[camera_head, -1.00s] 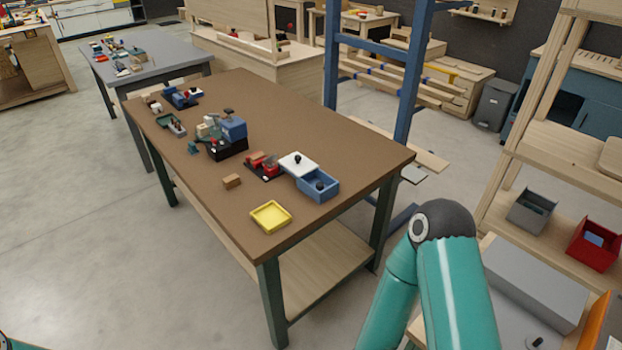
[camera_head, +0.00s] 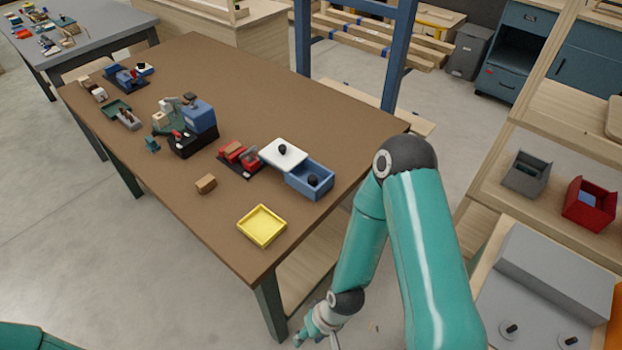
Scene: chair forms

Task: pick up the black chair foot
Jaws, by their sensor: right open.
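A small black rounded piece (camera_head: 313,180), which looks like the black chair foot, sits inside the open blue box (camera_head: 310,192) near the table's right edge. A white lid (camera_head: 271,156) with a similar black knob (camera_head: 283,149) lies beside the box, at its upper left. My right gripper (camera_head: 318,338) is at the bottom of the view, low beside the table's near corner and well apart from the box. It is open, and its fingertips are partly cut off by the frame edge. My left gripper is out of view; only a part of my left arm shows at the bottom left.
The brown table (camera_head: 225,80) also holds a yellow tray (camera_head: 262,226), a wooden block (camera_head: 206,184), a red device (camera_head: 240,156) and a blue-and-black machine (camera_head: 190,128). A wooden shelf (camera_head: 560,140) with bins stands at right. The table's far right part is clear.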

